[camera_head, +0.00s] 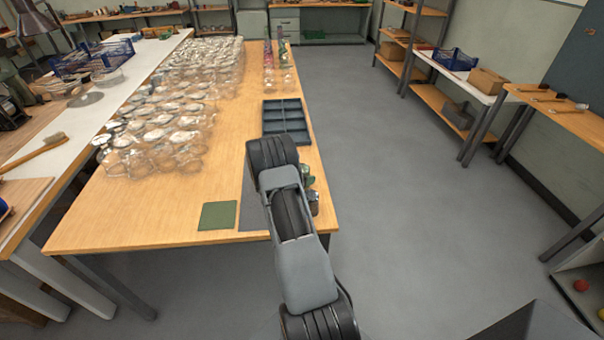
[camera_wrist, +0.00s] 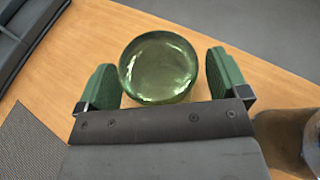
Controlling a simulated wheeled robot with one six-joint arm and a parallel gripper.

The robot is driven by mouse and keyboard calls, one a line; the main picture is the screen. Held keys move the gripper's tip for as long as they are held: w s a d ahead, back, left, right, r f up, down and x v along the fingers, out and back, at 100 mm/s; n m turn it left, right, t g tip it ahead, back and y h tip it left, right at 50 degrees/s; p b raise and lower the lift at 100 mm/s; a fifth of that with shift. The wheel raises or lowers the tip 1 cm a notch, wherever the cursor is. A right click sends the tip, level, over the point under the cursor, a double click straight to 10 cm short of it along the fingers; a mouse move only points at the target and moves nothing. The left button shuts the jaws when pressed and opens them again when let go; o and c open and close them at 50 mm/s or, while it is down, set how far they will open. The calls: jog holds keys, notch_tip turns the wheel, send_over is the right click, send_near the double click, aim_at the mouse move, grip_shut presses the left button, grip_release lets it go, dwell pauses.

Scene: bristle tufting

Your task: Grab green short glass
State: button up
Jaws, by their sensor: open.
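A green short glass (camera_wrist: 158,68), round and see-through, stands on the wooden table in the wrist view. My gripper (camera_wrist: 160,76) is open, with one green-padded finger to the left of the glass and one to the right. The glass is between the fingers, with a visible gap at the right finger; contact at the left is hard to tell. In the head view my arm hides most of the gripper and the glass.
A brownish clear vessel (camera_wrist: 290,140) stands close to the right finger. A dark compartment tray (camera_head: 285,121), a green mat (camera_head: 218,215) and many clear glasses (camera_head: 170,125) are on the table (camera_head: 120,215). The table's right edge is close; open floor lies beyond.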

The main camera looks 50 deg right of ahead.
jog(key=c, duration=1.2)
jog(key=shift+o, duration=0.2)
